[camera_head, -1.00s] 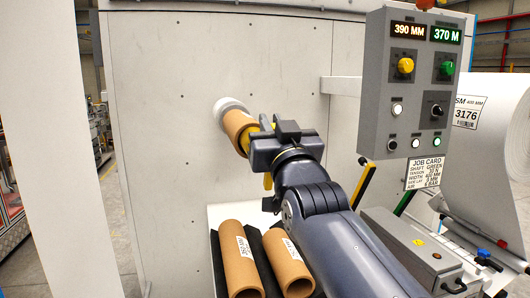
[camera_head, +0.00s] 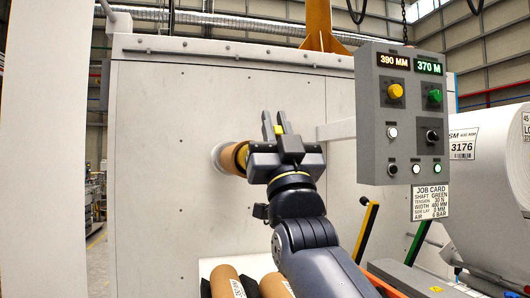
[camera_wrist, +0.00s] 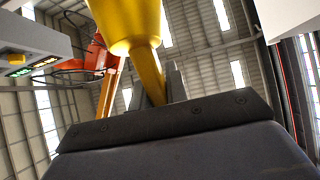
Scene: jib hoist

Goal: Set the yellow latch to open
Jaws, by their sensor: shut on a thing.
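The yellow latch sits at the near end of a cardboard core (camera_head: 231,157) on the wall. In the head view its yellow tip (camera_head: 278,130) shows between my upright fingers. In the wrist view its lever (camera_wrist: 150,75) runs from a round yellow hub (camera_wrist: 124,22) down between my grey fingers. My gripper (camera_head: 277,125) is shut on the lever, just right of the core's end. The gripper body hides part of the latch in the head view.
A grey control box (camera_head: 402,115) with knobs and a job card (camera_head: 431,203) hangs close on the right. A large white roll (camera_head: 485,175) stands behind it. Loose cardboard cores (camera_head: 226,281) lie below. A yellow-and-black lever (camera_head: 365,232) stands right of my arm.

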